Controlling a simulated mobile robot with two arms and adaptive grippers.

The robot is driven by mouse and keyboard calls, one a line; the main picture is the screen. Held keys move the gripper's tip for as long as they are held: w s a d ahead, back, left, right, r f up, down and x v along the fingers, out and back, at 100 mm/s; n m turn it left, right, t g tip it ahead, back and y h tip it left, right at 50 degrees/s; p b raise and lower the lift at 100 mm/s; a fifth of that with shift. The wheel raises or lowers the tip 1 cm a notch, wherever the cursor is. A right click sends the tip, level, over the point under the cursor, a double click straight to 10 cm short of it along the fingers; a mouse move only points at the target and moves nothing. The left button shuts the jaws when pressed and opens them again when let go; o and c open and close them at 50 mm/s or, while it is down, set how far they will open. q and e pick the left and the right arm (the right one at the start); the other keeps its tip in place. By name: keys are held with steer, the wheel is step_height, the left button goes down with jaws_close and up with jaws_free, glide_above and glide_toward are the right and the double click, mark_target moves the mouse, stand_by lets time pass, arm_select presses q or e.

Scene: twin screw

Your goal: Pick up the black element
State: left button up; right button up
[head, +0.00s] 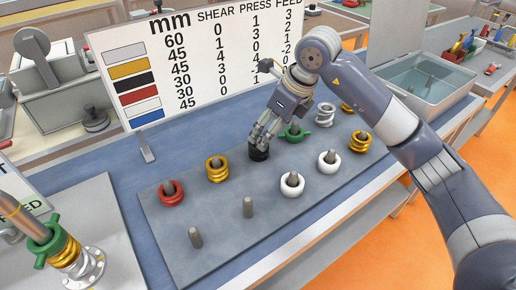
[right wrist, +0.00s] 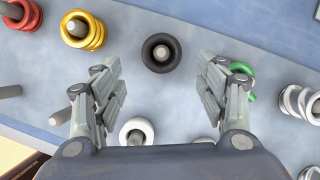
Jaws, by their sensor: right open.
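The black element (head: 258,153) is a dark ring on the grey peg board (head: 215,230), partly hidden by my right gripper in the head view. In the right wrist view the black element (right wrist: 147,56) sits around a peg (right wrist: 161,53), ahead of the gap between the fingers. My right gripper (head: 262,138) is above the black element and points down. Its fingers stand wide apart and empty in the right wrist view (right wrist: 162,85). My left gripper is not in view.
Around it on pegs are a gold element (head: 217,168), a red one (head: 171,194), a green one (head: 294,134) and white ones (head: 291,186). Two pegs (head: 248,207) are bare. A sign (head: 210,60) stands behind. A screw stack (head: 55,245) is at left.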

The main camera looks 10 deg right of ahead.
steer(key=shift+x, duration=1.1)
steer(key=p+x, duration=0.1)
steer(key=x, duration=0.1)
steer(key=p+x, duration=0.1)
steer(key=x, duration=0.2)
steer(key=shift+w+a+r, duration=0.1)
steer(key=shift+w+r, duration=0.05)
steer(key=shift+w, duration=0.05)
steer(key=shift+w+a+f, duration=0.15)
steer(key=shift+f, duration=0.35)
steer(key=shift+r, duration=0.1)
steer(key=c, duration=1.4)
